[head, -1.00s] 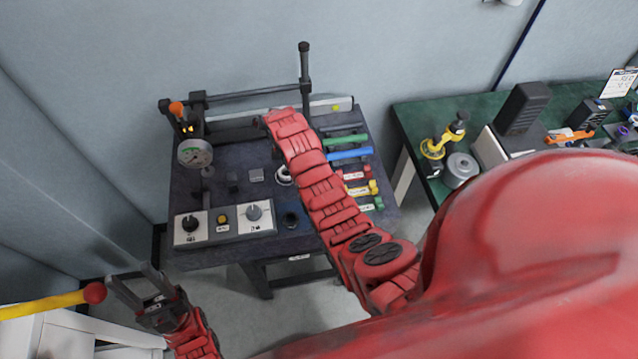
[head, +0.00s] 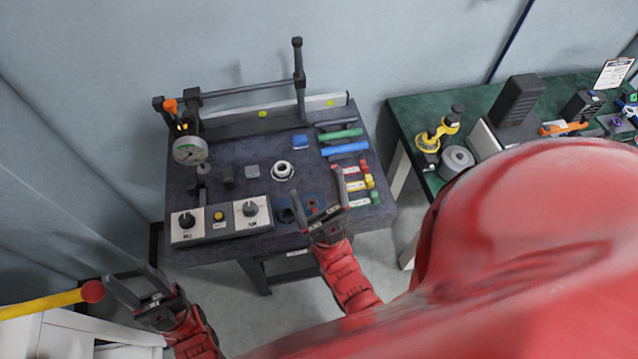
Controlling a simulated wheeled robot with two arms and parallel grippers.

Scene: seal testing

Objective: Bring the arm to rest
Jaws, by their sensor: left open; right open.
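My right gripper (head: 319,208) is open and empty. It is over the front edge of the dark test bench (head: 232,170), its fingers pointing toward the back, near the small red and yellow parts. My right arm comes up from below, short and drawn back. My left gripper (head: 137,285) is open at the lower left, in front of the bench and off it. Its fingers point up and left, close to a red ball on a yellow rod (head: 92,291). I see nothing between the fingers of either gripper.
The bench holds a control box (head: 221,220), a pressure gauge (head: 190,150), a rail frame (head: 245,90), a white ring (head: 283,171), a blue block (head: 300,142) and green and blue bars (head: 345,149). A green table (head: 408,112) with tools stands right. My red body covers the lower right.

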